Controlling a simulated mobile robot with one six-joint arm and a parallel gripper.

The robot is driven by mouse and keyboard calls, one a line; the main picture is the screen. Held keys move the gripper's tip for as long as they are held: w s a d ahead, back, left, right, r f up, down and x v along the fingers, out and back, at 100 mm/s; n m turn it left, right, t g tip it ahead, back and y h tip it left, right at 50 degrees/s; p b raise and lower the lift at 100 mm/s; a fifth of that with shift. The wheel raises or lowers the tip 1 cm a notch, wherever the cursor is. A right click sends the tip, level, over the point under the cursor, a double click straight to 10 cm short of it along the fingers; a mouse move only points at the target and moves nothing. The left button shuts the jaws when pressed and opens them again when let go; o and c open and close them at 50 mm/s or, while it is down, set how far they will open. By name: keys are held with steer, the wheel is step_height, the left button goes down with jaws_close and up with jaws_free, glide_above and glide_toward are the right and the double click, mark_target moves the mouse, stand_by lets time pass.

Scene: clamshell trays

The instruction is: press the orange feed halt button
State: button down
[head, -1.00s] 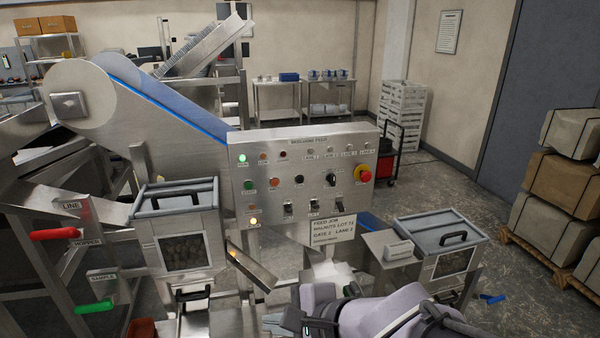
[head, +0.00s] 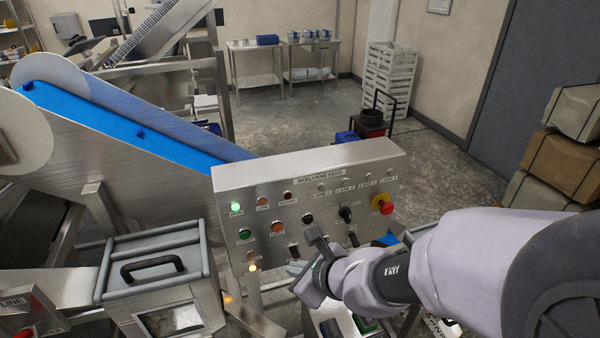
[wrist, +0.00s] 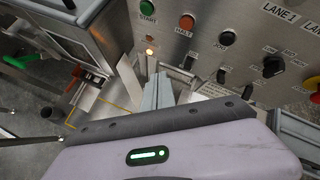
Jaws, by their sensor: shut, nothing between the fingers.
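The orange feed halt button (head: 277,227) is a round button on the sloped steel control panel (head: 225,187), just right of the green start button (head: 244,235). In the wrist view the orange button (wrist: 186,22) shows at the top, with the green start button (wrist: 148,6) to its left. My gripper (head: 293,268) is in front of the panel's lower part, below the orange button in the head view. In the wrist view my gripper (wrist: 158,78) has its fingers together, with nothing between them, and its tips lie below the button in the picture. The button is uncovered.
Toggle switches line the panel's lower edge. A lidded bin (head: 150,240) stands left of the panel. A lit amber lamp (wrist: 150,52) is near my fingers.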

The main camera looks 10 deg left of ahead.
mark_target(278, 227)
steer(key=w+a+p, duration=0.3)
steer(key=w+a, duration=0.1)
steer(key=w, duration=0.4)
steer(key=shift+w, duration=0.15)
stand_by(2.0)
steer(key=shift+w+a, duration=0.1)
steer(key=shift+w, duration=0.15)
steer(key=shift+w+a, duration=0.15)
steer(key=shift+w, duration=0.2)
stand_by(0.9)
steer(key=shift+s, duration=0.1)
steer(key=shift+s+d+b, duration=0.35)
steer(key=shift+s+b, duration=0.1)
steer(key=shift+s, duration=0.2)
